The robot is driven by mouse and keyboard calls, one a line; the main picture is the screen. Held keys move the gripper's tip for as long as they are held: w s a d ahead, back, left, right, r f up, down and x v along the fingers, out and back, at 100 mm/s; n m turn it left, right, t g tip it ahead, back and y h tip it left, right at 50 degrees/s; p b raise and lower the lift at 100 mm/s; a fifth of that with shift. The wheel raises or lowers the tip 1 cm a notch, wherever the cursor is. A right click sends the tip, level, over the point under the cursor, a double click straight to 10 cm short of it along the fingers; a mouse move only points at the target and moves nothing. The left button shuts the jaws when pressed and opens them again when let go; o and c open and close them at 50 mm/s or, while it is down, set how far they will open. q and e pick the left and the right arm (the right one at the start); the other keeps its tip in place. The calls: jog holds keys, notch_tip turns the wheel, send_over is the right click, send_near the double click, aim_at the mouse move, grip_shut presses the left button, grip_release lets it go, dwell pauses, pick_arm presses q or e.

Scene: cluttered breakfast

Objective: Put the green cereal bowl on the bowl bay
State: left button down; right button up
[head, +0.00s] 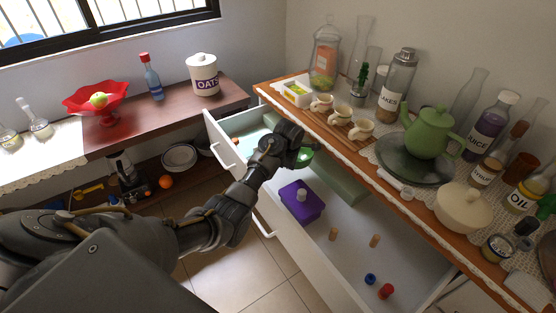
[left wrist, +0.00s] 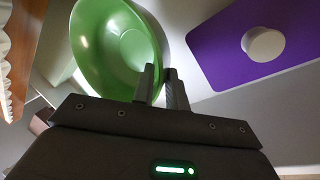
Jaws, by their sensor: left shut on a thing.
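The green cereal bowl (left wrist: 105,50) fills the upper left of the left wrist view, with its rim between my left gripper's fingers (left wrist: 162,85). In the head view only a small part of the bowl (head: 305,157) shows past my left gripper (head: 296,154). The gripper is shut on the rim and holds the bowl over the open white drawer, near a pale green strip (head: 342,183). I cannot tell for sure which part of the drawer is the bowl bay. My right gripper is not in view.
In the drawer stand a purple box (head: 301,205) with a white knob and several small pegs, including a red one (head: 386,291). The wooden counter (head: 395,178) above it carries cups, a green teapot (head: 430,131), jars and bottles. The drawer's front right floor is mostly clear.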

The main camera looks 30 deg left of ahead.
pick_arm(q)
jog(key=s+d+m+g+h, duration=0.2)
jog(key=s+d+m+g, duration=0.2)
jog(key=d+m, duration=0.9)
jog(key=s+d+m+g+h, duration=0.2)
jog(key=s+d+m+g, duration=0.2)
jog(key=d+m, duration=1)
jog(key=s+m, duration=0.3)
jog(key=shift+s+d+f+m, duration=0.2)
jog(key=shift+s+f+m, duration=0.05)
jog(key=shift+m, duration=0.15)
jog(key=shift+a, duration=0.1)
jog(key=shift+f, duration=3.9)
